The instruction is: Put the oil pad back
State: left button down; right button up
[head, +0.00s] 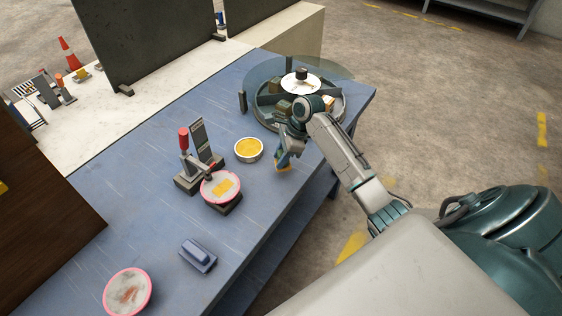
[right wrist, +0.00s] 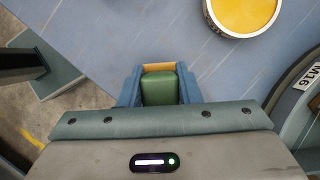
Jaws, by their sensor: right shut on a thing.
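My right gripper (head: 283,160) is shut on a green block with a tan-orange edge, taken to be the oil pad. In the right wrist view the oil pad (right wrist: 160,90) sits between the blue fingers of my right gripper (right wrist: 158,95). In the head view the fingers mostly hide it. The held pad is over the right edge of the blue table, beside a round yellow-filled dish (head: 249,161). The dish also shows at the top right of the right wrist view (right wrist: 222,28), apart from the pad. My left gripper is not in view.
A round sectioned carousel (head: 265,115) with a clear cover stands at the table's far end. A red-handled clamp (head: 184,150) stands by a pink-rimmed disc (head: 211,197). A blue block (head: 198,255) and another pink-rimmed disc (head: 127,292) lie nearer. Blue table surface (head: 150,235) between is clear.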

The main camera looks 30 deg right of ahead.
notch_tip(320, 180, down, 3)
jog(key=shift+r+p, duration=0.15)
jog(key=shift+p, duration=0.6)
jog(key=shift+f, duration=0.4)
jog(key=o, duration=0.9)
jog(key=shift+f, duration=0.1)
jog(key=shift+d+r, duration=0.1)
jog(key=shift+r, duration=0.2)
jog(key=shift+b+v, duration=1.65)
jog(key=shift+v, duration=4.2)
